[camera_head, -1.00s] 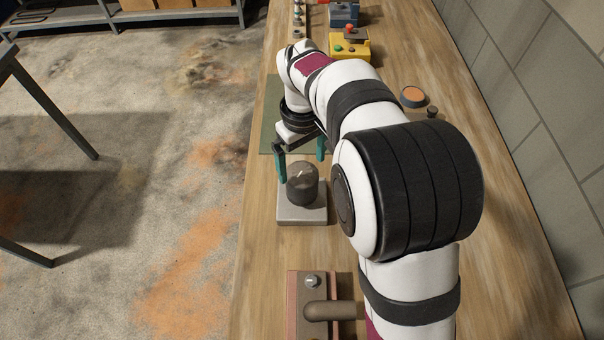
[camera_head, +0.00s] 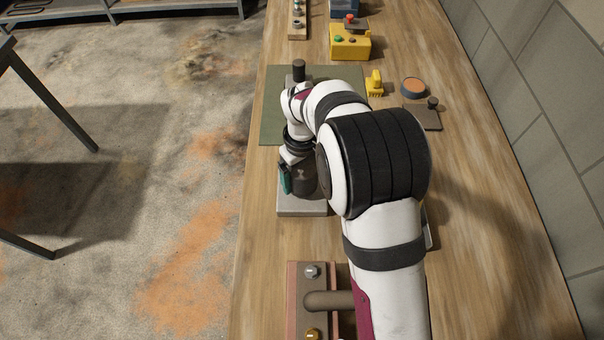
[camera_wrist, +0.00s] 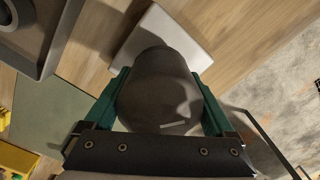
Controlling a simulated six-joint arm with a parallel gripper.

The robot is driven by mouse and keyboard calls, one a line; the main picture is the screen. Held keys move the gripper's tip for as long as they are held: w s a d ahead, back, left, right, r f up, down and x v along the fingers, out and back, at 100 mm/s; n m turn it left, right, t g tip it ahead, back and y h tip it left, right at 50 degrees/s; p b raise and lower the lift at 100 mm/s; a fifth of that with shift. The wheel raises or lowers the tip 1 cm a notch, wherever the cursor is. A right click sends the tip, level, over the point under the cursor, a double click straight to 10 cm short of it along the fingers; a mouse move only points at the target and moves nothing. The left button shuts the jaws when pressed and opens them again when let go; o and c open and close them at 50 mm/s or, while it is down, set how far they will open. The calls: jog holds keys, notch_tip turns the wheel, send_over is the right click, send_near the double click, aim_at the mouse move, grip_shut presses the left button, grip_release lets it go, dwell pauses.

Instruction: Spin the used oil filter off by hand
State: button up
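The used oil filter is a dark grey cylinder (camera_head: 304,183) with a light mark on it, upright on a pale grey block (camera_head: 303,209). In the wrist view the filter (camera_wrist: 160,95) fills the middle, with the pale block (camera_wrist: 150,25) behind it. My gripper (camera_head: 297,180) is down around the filter. In the wrist view one green finger of my gripper (camera_wrist: 162,90) lies along each side of the filter, close to its wall. I cannot tell whether the fingers touch it. The arm hides part of the filter in the head view.
A green mat (camera_head: 277,105) behind the block bears a dark cylinder (camera_head: 299,70). A yellow part (camera_head: 374,84), an orange-topped round tin (camera_head: 413,87) and a yellow button box (camera_head: 350,42) stand farther back. A fixture with a brown handle (camera_head: 328,300) is in front.

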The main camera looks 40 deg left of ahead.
jog(key=c, duration=0.7)
jog(key=n, duration=0.2)
jog(key=shift+n, duration=0.4)
jog(key=n, duration=0.6)
jog(key=shift+r, duration=0.1)
jog(key=n, duration=0.2)
jog(key=shift+n, duration=0.4)
jog(key=n, duration=0.5)
jog(key=shift+n, duration=0.3)
jog(key=shift+s, duration=0.1)
jog(key=o, duration=1.5)
